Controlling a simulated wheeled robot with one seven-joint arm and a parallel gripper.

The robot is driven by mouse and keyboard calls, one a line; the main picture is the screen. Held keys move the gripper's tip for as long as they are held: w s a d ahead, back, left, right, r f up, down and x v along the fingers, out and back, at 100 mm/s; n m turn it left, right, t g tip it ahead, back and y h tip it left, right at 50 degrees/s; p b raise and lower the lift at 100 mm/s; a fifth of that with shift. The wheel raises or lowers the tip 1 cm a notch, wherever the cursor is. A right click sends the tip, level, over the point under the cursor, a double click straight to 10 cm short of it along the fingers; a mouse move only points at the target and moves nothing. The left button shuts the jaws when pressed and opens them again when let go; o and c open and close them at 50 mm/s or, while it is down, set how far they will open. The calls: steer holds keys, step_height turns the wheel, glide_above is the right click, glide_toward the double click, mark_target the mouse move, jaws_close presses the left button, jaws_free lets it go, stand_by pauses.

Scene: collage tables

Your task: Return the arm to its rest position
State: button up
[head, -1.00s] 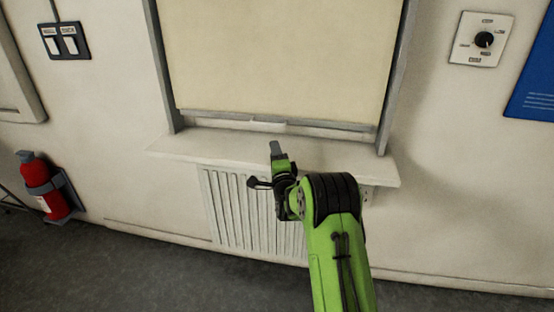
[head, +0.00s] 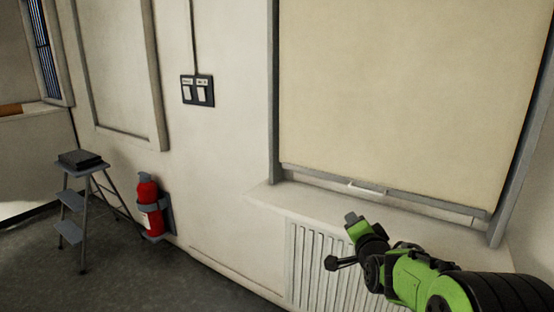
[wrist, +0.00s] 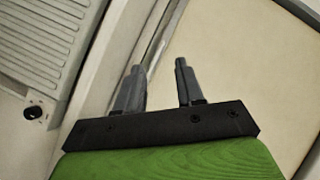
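My green arm reaches in from the lower right of the head view. My gripper (head: 351,218) is in front of the window sill, above the radiator. In the wrist view its two grey fingers (wrist: 157,82) stand apart with nothing between them. Beyond the fingers are the pale blind and the sill edge.
A window with a lowered blind (head: 400,90) and a sill (head: 270,196) is behind my gripper, with a radiator (head: 310,262) below. A red fire extinguisher (head: 149,205) hangs on the wall. A step stool (head: 82,172) holding a dark box (head: 80,158) stands left. Wall switches (head: 197,91) are above.

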steer(key=s+a+f+n+g, duration=0.1)
steer(key=s+a+n+g, duration=0.2)
steer(key=s, duration=1)
steer(key=s+a+f+n+g, duration=0.1)
steer(key=s+n+g, duration=0.35)
steer(key=s, duration=0.85)
steer(key=s+a+f+n+g, duration=0.25)
steer(key=s+n, duration=0.25)
steer(key=s, duration=0.7)
step_height(320, 180, up, 14)
steer(key=p, duration=1.2)
steer(key=shift+w+d+y+p, duration=0.15)
steer(key=shift+w+y+p, duration=0.05)
steer(key=shift+y+p, duration=0.2)
steer(key=shift+m, duration=0.25)
